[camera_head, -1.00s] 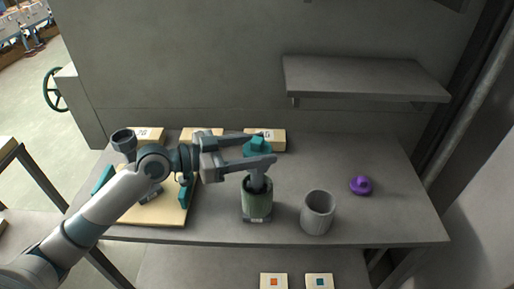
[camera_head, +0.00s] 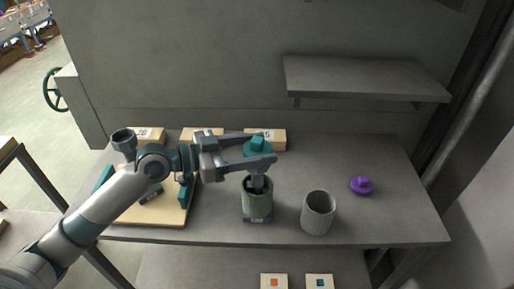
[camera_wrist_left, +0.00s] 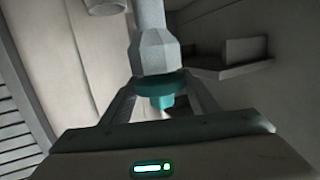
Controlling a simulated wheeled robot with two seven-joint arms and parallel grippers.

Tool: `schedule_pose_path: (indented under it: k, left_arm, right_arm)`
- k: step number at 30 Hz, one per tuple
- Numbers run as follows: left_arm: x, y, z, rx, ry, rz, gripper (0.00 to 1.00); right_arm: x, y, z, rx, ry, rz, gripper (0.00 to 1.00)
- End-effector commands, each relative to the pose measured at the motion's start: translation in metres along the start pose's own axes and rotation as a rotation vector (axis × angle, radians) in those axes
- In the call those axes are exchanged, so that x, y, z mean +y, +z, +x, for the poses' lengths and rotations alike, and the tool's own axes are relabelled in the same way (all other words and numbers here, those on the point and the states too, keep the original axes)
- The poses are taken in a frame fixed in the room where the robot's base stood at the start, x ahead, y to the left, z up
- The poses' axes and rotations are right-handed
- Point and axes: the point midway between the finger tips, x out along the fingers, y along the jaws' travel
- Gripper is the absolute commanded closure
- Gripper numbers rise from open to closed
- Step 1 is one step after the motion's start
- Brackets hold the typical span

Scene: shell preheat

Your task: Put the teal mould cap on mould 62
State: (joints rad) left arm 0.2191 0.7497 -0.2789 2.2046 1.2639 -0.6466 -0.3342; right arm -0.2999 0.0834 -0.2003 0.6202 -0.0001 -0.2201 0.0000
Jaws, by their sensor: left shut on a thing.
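The teal mould cap (camera_head: 257,147) is between the fingers of my left gripper (camera_head: 262,150), which is shut on it above the table. In the left wrist view the teal cap (camera_wrist_left: 160,88) shows between both fingers, against a grey faceted piece I cannot identify. My right gripper is not in view.
A grey ribbed cup (camera_head: 318,212) stands right of the green mould. A purple cap (camera_head: 361,185) lies further right. Several pale number blocks line the back, partly hidden by my arm. A board (camera_head: 165,213) lies at left. A wall shelf (camera_head: 365,78) overhangs the back right.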

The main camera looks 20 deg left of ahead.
Motion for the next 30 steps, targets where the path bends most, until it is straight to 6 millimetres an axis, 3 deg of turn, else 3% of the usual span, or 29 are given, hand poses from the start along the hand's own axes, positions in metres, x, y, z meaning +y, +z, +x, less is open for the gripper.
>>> schedule_pose_path:
  k: [30]
  left_arm:
    - [0.0003,0.0048,0.0007,0.0,0.0,0.0,0.67]
  right_arm:
    - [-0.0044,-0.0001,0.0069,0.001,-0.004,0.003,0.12]
